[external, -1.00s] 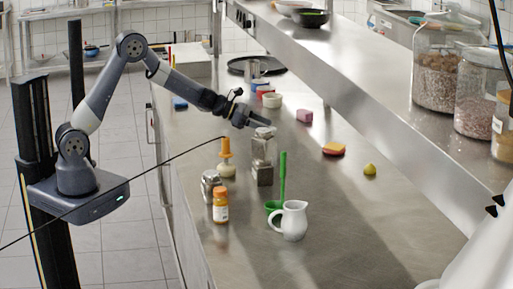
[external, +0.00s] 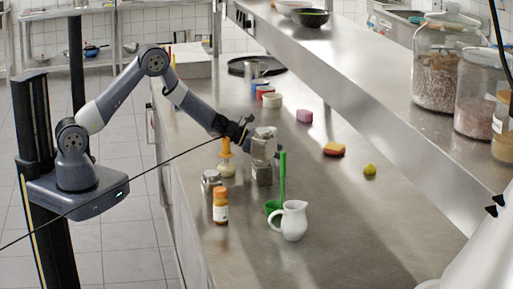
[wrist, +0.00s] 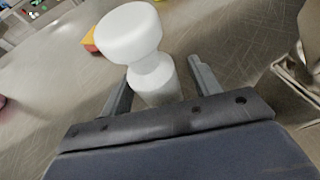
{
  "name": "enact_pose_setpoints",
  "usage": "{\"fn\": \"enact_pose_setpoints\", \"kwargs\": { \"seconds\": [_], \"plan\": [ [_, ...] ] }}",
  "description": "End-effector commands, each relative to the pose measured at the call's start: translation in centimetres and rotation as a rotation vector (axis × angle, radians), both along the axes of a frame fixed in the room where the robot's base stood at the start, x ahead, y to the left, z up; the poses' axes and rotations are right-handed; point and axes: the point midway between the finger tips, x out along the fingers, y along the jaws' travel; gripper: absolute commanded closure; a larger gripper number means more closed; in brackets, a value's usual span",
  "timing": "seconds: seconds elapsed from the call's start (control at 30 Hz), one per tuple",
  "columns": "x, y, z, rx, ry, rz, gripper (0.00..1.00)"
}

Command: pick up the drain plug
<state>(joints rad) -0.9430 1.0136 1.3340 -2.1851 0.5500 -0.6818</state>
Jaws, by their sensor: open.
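A white knobbed piece (wrist: 152,60), with a broad round top on a narrow neck and a wider body, is in the wrist view; I take it to be the drain plug. My gripper (wrist: 160,68) is open, with one finger on each side of its lower body. I cannot tell whether either finger touches it. In the external view the white piece is not visible, and my fingertips are largely hidden behind a metal-and-glass grinder (external: 263,150).
The grinder stands close beside my gripper; part of it shows at the wrist view's right edge (wrist: 308,55). A sponge (external: 333,149) lies on clear counter to the right.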

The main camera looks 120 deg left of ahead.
Motion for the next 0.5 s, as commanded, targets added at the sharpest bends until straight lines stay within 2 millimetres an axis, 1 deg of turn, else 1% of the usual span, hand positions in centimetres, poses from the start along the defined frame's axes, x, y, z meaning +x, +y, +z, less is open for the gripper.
{"fn": "enact_pose_setpoints", "kwargs": {
  "seconds": [0.1,0.37,0.5],
  "plan": [
    [0.72,0.30,-0.28,-0.002,0.000,-0.001,0.40],
    [0.88,0.43,-0.40,-0.001,0.000,0.000,0.40],
    [0.86,0.42,-0.40,-0.001,0.000,0.000,0.50]
  ]
}}
